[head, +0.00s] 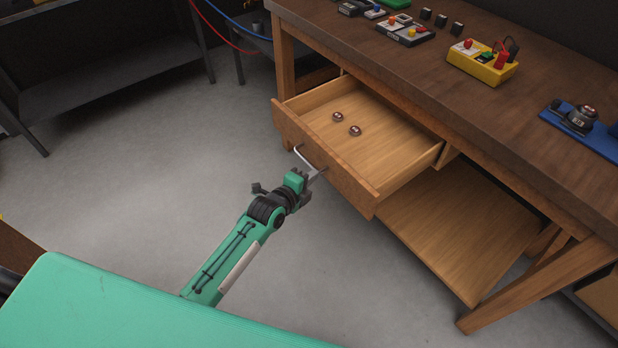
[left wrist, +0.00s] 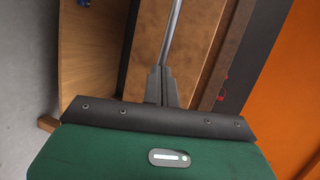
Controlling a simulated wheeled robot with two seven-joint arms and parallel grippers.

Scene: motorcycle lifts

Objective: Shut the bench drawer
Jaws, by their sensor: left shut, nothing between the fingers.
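The wooden bench drawer (head: 325,160) stands pulled out from under the bench top, with two small round dark objects (head: 346,124) inside it. A metal bar handle (head: 301,153) is on its front panel. My left gripper (head: 316,174) is at the drawer front, by the right end of the handle. In the left wrist view its two fingers (left wrist: 161,84) are together with nothing held, and the handle (left wrist: 171,32) extends just beyond their tips. I cannot tell whether they touch it. My right gripper is in neither view.
A lower wooden shelf (head: 460,235) lies under the drawer. Grey floor (head: 130,190) is clear to the left. A dark metal table (head: 110,75) stands at the back left.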

